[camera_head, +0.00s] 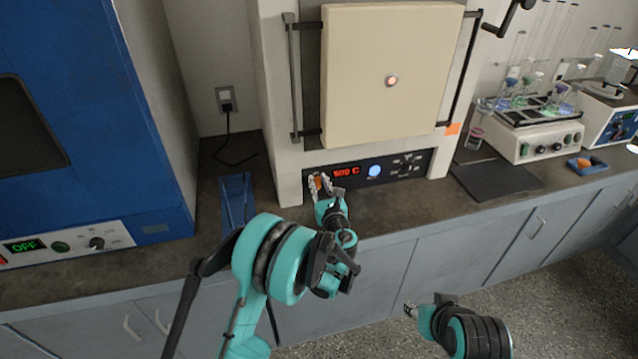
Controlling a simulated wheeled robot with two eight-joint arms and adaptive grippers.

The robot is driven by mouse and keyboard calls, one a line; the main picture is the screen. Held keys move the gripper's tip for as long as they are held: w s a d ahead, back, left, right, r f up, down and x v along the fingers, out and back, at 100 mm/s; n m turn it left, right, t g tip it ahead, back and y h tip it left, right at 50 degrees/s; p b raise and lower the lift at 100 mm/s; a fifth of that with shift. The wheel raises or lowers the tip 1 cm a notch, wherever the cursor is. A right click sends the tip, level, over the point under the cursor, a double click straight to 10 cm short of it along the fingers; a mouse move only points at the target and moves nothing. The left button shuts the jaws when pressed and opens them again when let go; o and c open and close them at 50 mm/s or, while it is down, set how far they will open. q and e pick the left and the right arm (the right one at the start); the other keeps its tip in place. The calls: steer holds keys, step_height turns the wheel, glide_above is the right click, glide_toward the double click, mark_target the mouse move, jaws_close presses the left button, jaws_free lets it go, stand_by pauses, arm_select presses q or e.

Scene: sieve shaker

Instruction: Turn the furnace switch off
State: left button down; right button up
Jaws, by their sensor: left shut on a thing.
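The furnace (290,80) is a cream cabinet with a closed door (395,75). Its black control panel (430,160) has a red lit display (346,172) reading about 500 C and a round blue-white button (375,171). The furnace switch (318,180), with an orange-red patch showing, is at the panel's left end, mostly covered by my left gripper. My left gripper (320,187) is at the switch, its fingers shut on it. My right gripper (410,310) is low in front of the cabinets, away from the furnace; its fingers are too small to judge.
A blue oven (90,90) with an OFF display stands at the left. A blue tray (237,200) lies on the counter beside the furnace. A dark mat (497,178) and a white device with flasks (540,138) are at the right. The dark counter front (400,208) is mostly clear.

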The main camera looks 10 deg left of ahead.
arm_select(q)
steer(key=shift+s+d+f+t+y, duration=0.1)
steer(key=shift+f+t+y, duration=0.2)
steer(key=shift+t, duration=0.5)
steer(key=shift+s+f+t+y, duration=0.15)
steer(key=shift+t+y, duration=0.15)
steer(key=shift+t, duration=0.5)
steer(key=c, duration=1.3)
jaws_free()
